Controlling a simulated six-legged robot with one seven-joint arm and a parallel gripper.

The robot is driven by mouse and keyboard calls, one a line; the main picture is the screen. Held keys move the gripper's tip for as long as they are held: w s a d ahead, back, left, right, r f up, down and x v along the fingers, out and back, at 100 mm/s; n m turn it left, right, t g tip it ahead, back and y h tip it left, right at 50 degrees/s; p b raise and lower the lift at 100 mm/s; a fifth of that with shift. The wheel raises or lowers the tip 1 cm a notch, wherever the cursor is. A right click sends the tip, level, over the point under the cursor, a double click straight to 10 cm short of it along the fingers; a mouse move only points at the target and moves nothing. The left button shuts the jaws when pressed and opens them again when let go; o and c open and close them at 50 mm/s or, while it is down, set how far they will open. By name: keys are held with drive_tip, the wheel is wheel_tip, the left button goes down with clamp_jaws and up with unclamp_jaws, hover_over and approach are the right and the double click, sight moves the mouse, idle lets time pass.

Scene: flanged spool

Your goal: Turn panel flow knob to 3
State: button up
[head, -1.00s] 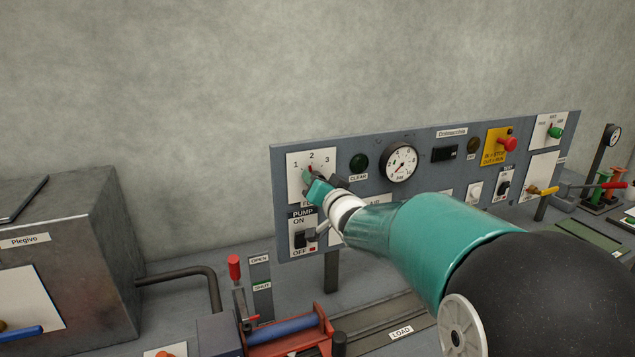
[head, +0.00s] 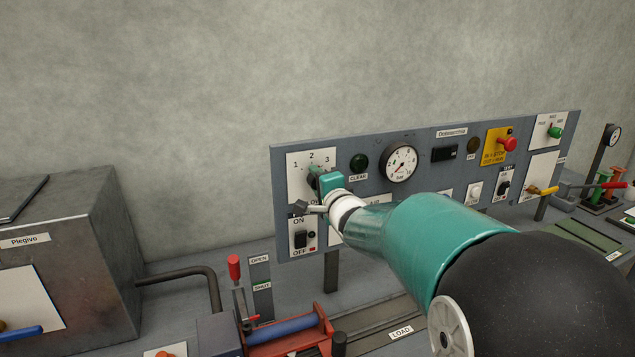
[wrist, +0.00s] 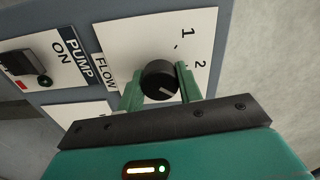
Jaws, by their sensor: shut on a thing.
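The flow knob (wrist: 156,76) is a round black knob with a white pointer line, on a white dial plate (head: 295,178) marked 1, 2 and 3. My gripper (wrist: 160,84) has its two green fingers on either side of the knob and is shut on it. In the wrist view the pointer line slants to the lower right, past the 2 and away from the 1. The 3 is not visible there, so I cannot tell whether the line meets it. In the head view my gripper (head: 314,177) covers most of the knob, and the 3 shows above it.
The pump switch (head: 300,239) sits just below the dial on the grey panel (head: 425,178). A red-handled lever (head: 235,268) stands in front of the panel at lower left.

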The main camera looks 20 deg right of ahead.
drive_tip(key=shift+m, duration=1.1)
drive_tip(key=o, duration=1)
drive_tip(key=s, duration=1.3)
drive_tip(key=shift+s, duration=0.4)
